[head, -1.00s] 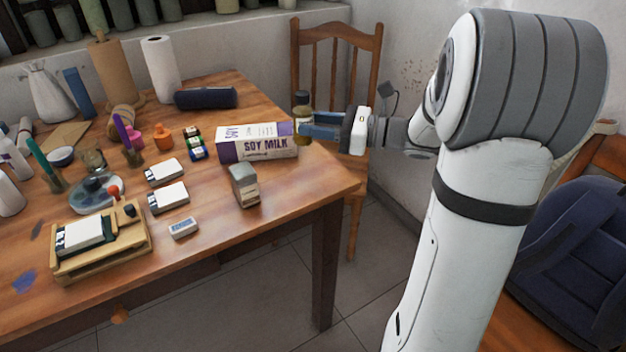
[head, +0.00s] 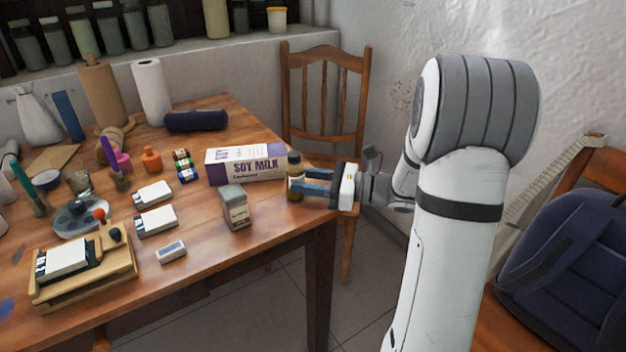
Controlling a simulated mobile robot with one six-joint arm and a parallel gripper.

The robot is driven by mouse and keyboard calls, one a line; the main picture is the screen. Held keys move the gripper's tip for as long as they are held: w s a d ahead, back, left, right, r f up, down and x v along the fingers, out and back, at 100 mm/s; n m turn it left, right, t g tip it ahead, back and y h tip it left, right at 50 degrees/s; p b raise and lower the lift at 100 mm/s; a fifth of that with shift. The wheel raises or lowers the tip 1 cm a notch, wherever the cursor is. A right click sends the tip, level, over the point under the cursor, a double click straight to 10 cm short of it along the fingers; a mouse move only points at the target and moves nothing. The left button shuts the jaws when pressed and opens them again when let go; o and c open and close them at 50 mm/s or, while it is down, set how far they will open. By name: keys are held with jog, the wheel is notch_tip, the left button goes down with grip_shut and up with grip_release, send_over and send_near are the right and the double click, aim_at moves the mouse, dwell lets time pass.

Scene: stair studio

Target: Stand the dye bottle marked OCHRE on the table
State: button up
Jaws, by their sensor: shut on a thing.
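A small bottle (head: 295,182) with a dark cap, a yellowish body and a pale label is upright near the table's right corner. The word on its label is too small to read. My gripper (head: 303,183) reaches in from the right and is shut on the bottle, its blue fingers at the bottle's sides. The bottle's base appears over the wooden table (head: 205,250); I cannot tell whether it touches the top. The soy milk carton (head: 245,166) lies just left of the bottle.
A grey-capped container (head: 235,207) stands left and in front of the bottle. White boxes (head: 155,221), an eraser-like block (head: 171,251) and a wooden stand (head: 85,268) are further left. A chair (head: 325,110) is behind the table. Bare tabletop lies around the near right corner.

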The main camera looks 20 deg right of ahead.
jog(key=o, duration=1.1)
jog(key=shift+f, duration=0.1)
jog(key=shift+c, duration=0.2)
jog(key=shift+r+p, duration=0.3)
jog(key=shift+p, duration=0.05)
jog(key=v, duration=1.2)
jog(key=shift+f, duration=0.15)
jog(key=shift+p, duration=0.3)
